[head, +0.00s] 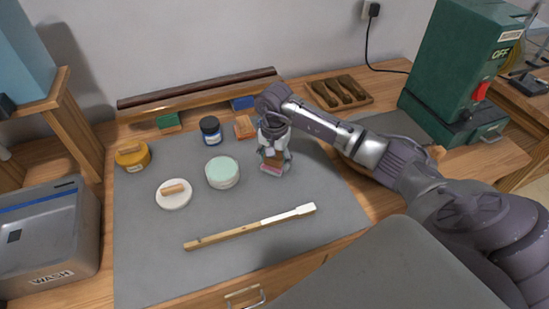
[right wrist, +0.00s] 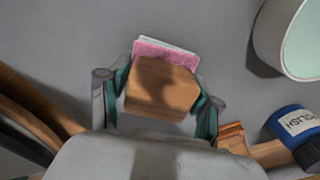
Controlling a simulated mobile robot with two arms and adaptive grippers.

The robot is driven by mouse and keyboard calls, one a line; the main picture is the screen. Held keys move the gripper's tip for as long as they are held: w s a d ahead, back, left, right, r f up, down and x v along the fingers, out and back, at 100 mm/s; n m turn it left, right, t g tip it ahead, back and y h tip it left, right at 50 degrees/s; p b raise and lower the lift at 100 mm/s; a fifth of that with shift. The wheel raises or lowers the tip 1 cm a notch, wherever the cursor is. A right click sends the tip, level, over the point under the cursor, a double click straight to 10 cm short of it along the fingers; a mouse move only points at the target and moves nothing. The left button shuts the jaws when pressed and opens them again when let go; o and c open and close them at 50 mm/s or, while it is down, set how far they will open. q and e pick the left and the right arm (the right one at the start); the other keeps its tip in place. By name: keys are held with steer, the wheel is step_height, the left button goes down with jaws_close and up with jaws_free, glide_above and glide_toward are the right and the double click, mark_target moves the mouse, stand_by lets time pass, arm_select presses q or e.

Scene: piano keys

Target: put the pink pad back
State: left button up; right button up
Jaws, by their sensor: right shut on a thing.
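The pink pad (head: 271,170) has a wooden block handle (head: 273,158) and a pale layer along one edge. In the head view it is below my right gripper (head: 272,151), over the grey mat (head: 320,190). The right wrist view shows my right gripper (right wrist: 160,100) shut on the wooden block of the pink pad (right wrist: 166,52), one finger on each side. I cannot tell whether the pad touches the mat. A green pad (head: 169,123), an orange-brown pad (head: 245,127) and a blue pad (head: 243,103) sit along the mat's back edge. My left gripper is not in view.
A mint-topped white tub (head: 222,173) and a blue polish jar (head: 211,130) stand left of my right gripper. A white lid with a wooden handle (head: 174,194), a yellow jar (head: 132,156) and a long wooden tool (head: 250,226) are on the mat. A green machine (head: 450,70) stands right.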

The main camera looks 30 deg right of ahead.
steer(key=shift+f, duration=0.25)
steer(key=o, duration=1)
steer(key=shift+r, duration=0.5)
step_height(320, 180, up, 11)
steer(key=shift+r+b, duration=0.15)
steer(key=shift+b, duration=1)
